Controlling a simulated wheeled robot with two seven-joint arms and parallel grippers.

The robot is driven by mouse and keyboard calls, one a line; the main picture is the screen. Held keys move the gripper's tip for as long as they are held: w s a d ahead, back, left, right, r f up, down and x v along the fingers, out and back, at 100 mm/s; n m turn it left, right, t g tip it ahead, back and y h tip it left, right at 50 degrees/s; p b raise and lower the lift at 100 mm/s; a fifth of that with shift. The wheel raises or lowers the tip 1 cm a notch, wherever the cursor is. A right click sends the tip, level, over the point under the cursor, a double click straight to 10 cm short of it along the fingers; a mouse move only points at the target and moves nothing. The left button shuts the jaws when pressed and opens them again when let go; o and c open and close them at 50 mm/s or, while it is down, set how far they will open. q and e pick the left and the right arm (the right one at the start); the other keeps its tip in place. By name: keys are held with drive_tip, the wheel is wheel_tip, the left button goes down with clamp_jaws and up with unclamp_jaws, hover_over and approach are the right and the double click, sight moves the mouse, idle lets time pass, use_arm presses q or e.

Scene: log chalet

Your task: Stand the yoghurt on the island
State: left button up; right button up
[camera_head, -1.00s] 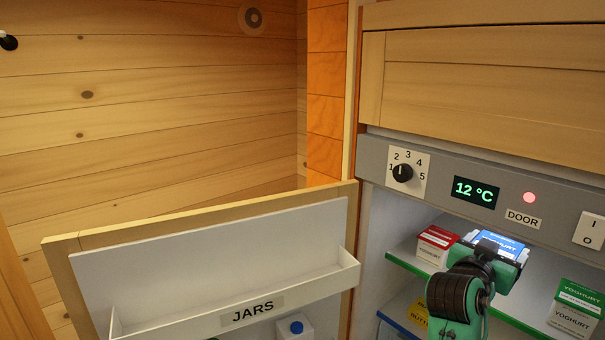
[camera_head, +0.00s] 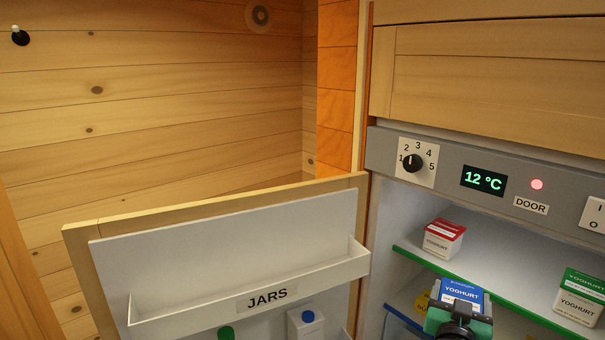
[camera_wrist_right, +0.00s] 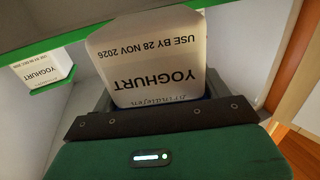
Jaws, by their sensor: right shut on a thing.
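The blue-topped yoghurt carton (camera_head: 462,291) is in my right gripper (camera_head: 458,314), which is shut on it. The carton is in front of the green-edged upper shelf and lower in the picture, apart from the shelf as far as I can tell. The right wrist view shows the yoghurt carton (camera_wrist_right: 148,62) close up between the fingers, its lettering upside down in that picture. The head view hides the lower part of the carton behind the gripper. My left gripper is not in view. The island is not in view.
A red-topped carton (camera_head: 443,241) and a green-topped yoghurt (camera_head: 580,298) stand on the upper shelf (camera_head: 505,293), with bare shelf between them. The open fridge door (camera_head: 225,245) with its JARS rack stands to the left. A control panel (camera_head: 480,180) runs above the opening.

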drive_tip(key=s+a+f+n+t+y+b, duration=0.1)
drive_tip(key=s+a+f+n+y, duration=0.2)
drive_tip(key=s+a+f+y, duration=0.1)
drive_tip(key=s+a+f+n+t+y+b, duration=0.1)
drive_tip(key=s+a+f+n+y, duration=0.2)
drive_tip(key=s+f, duration=0.6)
drive_tip(key=a+f+y, duration=0.2)
drive_tip(key=a, duration=0.1)
drive_tip(key=shift+s+a+f, duration=0.2)
drive_tip(key=shift+a+f, duration=0.05)
